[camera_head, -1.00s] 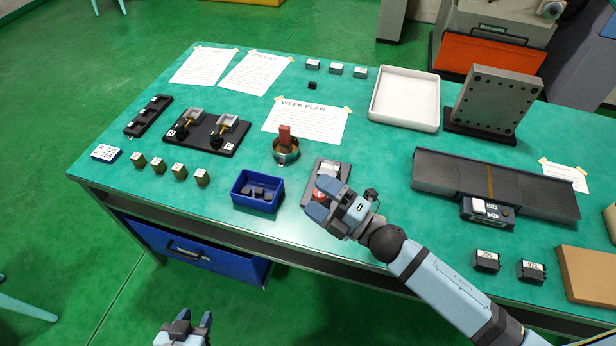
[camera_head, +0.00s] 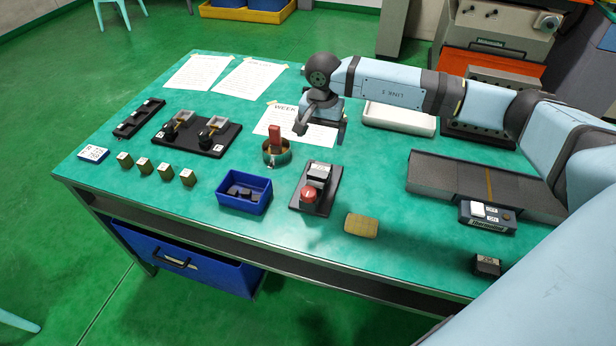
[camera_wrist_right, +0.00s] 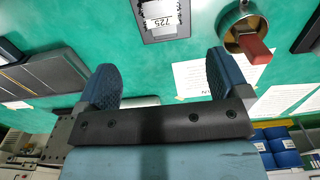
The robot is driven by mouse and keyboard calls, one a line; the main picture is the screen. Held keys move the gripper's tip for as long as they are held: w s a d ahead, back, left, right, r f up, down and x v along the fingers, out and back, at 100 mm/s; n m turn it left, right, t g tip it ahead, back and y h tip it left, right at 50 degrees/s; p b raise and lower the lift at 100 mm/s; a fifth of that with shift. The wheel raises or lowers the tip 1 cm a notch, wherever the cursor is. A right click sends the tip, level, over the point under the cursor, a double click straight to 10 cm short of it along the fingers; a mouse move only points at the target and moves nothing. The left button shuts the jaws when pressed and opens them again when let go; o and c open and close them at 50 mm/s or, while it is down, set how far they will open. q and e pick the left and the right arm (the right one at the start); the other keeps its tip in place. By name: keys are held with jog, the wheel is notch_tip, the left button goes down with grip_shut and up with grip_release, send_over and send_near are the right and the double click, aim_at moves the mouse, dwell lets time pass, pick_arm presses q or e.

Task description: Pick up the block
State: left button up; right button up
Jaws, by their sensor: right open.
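The task line does not say which block. A row of brass-coloured blocks with white tops (camera_head: 164,171) stands at the table's left front. A red block (camera_head: 275,138) stands upright in a round metal cup (camera_head: 276,156); both also show in the right wrist view, the red block (camera_wrist_right: 256,49) at the upper right. A black block with a white label (camera_head: 487,265) sits at the right front. My right gripper (camera_head: 322,124) is open and empty over the back middle, behind the cup; its fingers (camera_wrist_right: 164,76) are spread with nothing between them. My left gripper is not in view.
A dark plate with a red button (camera_head: 309,194) and a blue bin (camera_head: 244,205) holding dark pieces lie in front of the cup. A tan piece (camera_head: 361,226) lies at the front. A white tray (camera_head: 398,121) is behind my right arm. My arm hides the right side.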

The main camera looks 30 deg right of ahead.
aim_at(319, 171)
notch_tip(319, 171, down, 14)
jog(key=shift+w+d+r+p, duration=0.1)
jog(key=shift+r+p, duration=0.1)
jog(key=shift+p, duration=0.65)
jog(key=shift+c, duration=0.4)
jog(key=c, duration=1.1)
jog(key=shift+c, duration=0.9)
jog(key=shift+r, duration=0.15)
